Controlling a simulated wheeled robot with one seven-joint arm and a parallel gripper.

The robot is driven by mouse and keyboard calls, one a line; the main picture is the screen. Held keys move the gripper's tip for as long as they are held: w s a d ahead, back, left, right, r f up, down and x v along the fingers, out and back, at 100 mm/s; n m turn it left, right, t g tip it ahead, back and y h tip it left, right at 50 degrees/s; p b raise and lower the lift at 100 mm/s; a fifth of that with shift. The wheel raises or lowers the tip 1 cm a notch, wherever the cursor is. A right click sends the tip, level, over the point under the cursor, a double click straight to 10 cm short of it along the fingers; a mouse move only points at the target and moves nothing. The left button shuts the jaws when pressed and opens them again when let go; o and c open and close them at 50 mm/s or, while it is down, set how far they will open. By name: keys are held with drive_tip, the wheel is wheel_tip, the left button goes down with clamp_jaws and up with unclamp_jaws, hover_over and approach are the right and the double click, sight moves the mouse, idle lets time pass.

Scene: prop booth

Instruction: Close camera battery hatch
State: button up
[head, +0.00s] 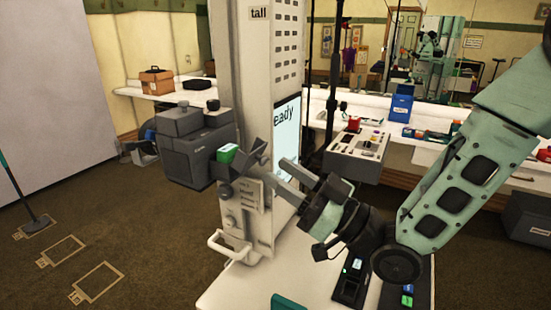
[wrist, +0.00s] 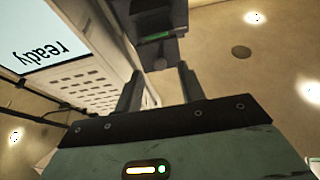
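The dark grey camera (head: 190,148) is mounted on the left side of the white column. A green battery end (head: 227,153) shows at its right side. A dark grey flap, which looks like the battery hatch (head: 257,151), stands out open beside the green end. My gripper (head: 277,168) is open and empty, its fingers pointing left toward the flap with a small gap; contact cannot be made out. In the wrist view the camera (wrist: 160,14) is beyond the open fingers (wrist: 160,72), with a green strip on its dark underside. The hatch's edges are hard to tell there.
The white column (head: 272,75) with a "ready" screen (head: 287,135) stands close behind my gripper. A white handle (head: 228,247) juts out below. A grey control box (head: 357,150) and a counter with a blue bin (head: 401,107) are behind.

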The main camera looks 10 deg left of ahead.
sight(255, 157)
drive_tip(key=shift+x, duration=1.2)
clamp_jaws()
drive_tip(key=shift+p, duration=0.3)
